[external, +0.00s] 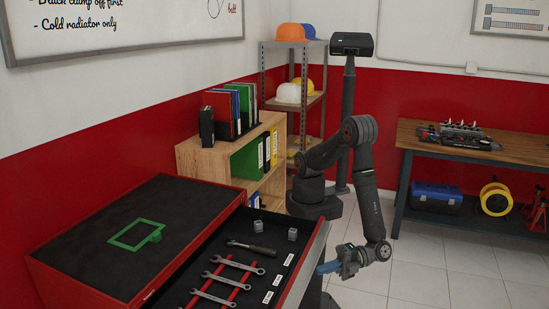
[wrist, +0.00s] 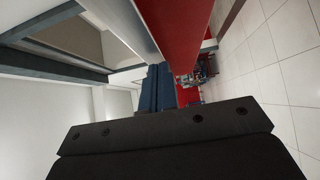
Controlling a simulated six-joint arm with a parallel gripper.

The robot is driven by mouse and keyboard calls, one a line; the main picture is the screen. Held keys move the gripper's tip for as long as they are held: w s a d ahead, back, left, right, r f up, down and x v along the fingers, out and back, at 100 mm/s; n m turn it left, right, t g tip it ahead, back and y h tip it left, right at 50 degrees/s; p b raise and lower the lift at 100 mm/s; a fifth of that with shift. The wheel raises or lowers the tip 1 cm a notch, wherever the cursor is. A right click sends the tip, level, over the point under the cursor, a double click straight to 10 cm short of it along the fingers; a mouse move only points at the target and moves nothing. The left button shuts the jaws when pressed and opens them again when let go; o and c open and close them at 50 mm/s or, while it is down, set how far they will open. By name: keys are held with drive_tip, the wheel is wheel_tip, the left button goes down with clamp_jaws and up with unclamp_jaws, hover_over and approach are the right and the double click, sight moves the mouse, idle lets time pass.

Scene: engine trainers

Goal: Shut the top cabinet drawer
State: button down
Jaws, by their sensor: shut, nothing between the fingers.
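The red cabinet (external: 60,275) stands at the lower left with a dark top. Its top drawer (external: 312,262) is pulled out to the right, and its inside shows. My gripper (external: 322,268) is outside the drawer, at its front face, with blue fingers pointing left towards it. In the wrist view the fingers (wrist: 157,88) are together and empty, close to the red drawer front (wrist: 185,35). I cannot tell whether they touch it.
The drawer holds several wrenches (external: 228,280), a ratchet (external: 252,247) and grey sockets (external: 292,234). A green frame (external: 135,236) lies on the cabinet top. A wooden shelf (external: 205,160) with binders stands behind. A workbench (external: 500,150) is at right. The tiled floor between is clear.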

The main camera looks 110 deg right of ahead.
sight(261, 248)
drive_tip(key=shift+w+d, duration=0.1)
idle(0.3)
drive_tip(key=w+d, duration=2.3)
drive_tip(key=d, duration=0.1)
drive_tip(key=shift+w, duration=0.35)
drive_tip(key=shift+w+d, duration=0.1)
drive_tip(key=shift+w, duration=0.05)
drive_tip(key=shift+w+r, duration=0.1)
drive_tip(key=shift+s+a, duration=0.3)
drive_tip(key=s+a, duration=0.2)
drive_tip(key=s, duration=0.1)
drive_tip(key=shift+s+a, duration=0.15)
drive_tip(key=shift+a, duration=0.25)
drive_tip(key=s, duration=0.7)
drive_tip(key=shift+s, duration=0.35)
drive_tip(key=shift+s+d, duration=0.1)
drive_tip(key=shift+s, duration=0.8)
